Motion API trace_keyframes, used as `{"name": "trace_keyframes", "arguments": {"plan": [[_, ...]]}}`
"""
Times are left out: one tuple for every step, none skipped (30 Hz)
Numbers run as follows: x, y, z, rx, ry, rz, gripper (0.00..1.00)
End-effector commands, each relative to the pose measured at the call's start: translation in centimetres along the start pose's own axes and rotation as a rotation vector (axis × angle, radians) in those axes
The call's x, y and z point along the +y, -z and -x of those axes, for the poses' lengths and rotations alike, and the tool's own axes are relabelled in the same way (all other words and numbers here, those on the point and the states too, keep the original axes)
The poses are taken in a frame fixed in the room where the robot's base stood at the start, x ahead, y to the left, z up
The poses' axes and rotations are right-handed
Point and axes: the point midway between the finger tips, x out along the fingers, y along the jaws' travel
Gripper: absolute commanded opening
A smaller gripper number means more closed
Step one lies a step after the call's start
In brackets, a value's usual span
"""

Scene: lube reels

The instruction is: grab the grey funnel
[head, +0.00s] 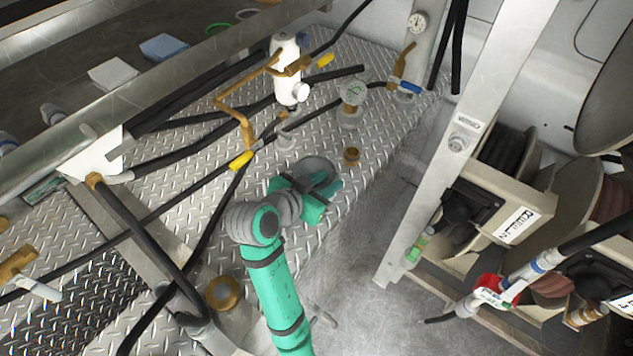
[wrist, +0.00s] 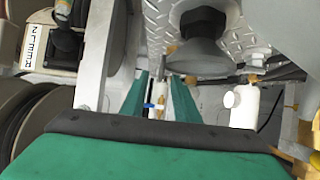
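The grey funnel (head: 318,167) stands on the diamond-plate deck, right beside my gripper (head: 322,197), which partly covers it in the head view. In the wrist view the funnel (wrist: 203,50) is dark grey, with a wide flared end and a narrower neck. It lies to the upper right of my gripper's fingertips (wrist: 157,77). The two teal fingers are apart with a gap between them, and nothing is held. The funnel is outside that gap, by the right finger. Whether the finger touches it I cannot tell.
A small brass fitting (head: 352,154) lies right of the funnel. Black hoses cross the deck at left. A metal post (head: 455,150) and hose reels stand at right.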

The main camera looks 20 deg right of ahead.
Motion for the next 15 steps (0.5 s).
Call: {"name": "trace_keyframes", "arguments": {"plan": [[0.06, -0.02, -0.62, -0.001, -0.002, 0.0, 0.28], [0.06, -0.02, -0.87, -0.001, -0.002, 0.0, 0.28], [0.04, 0.0, -1.13, -0.001, -0.001, 0.0, 0.28], [0.03, 0.02, -1.27, 0.0, -0.001, 0.0, 0.28], [0.03, 0.02, -1.38, 0.0, 0.0, 0.0, 0.28], [0.02, 0.02, -1.46, 0.0, 0.0, 0.0, 0.28], [0.02, 0.02, -1.48, 0.0, 0.0, 0.0, 0.28], [0.02, 0.02, -1.48, 0.0, 0.0, 0.0, 0.28], [0.01, 0.02, -1.47, 0.0, 0.0, 0.0, 0.28], [0.01, 0.02, -1.46, 0.0, 0.0, 0.0, 0.28], [0.01, 0.02, -1.46, 0.0, 0.0, 0.0, 0.28], [0.01, 0.02, -1.45, 0.0, 0.0, 0.0, 0.26], [0.01, 0.02, -1.45, 0.0, 0.0, 0.0, 0.19], [0.01, 0.02, -1.45, 0.0, 0.0, 0.0, 0.11], [0.01, 0.02, -1.44, 0.0, 0.0, 0.0, 0.02]]}}
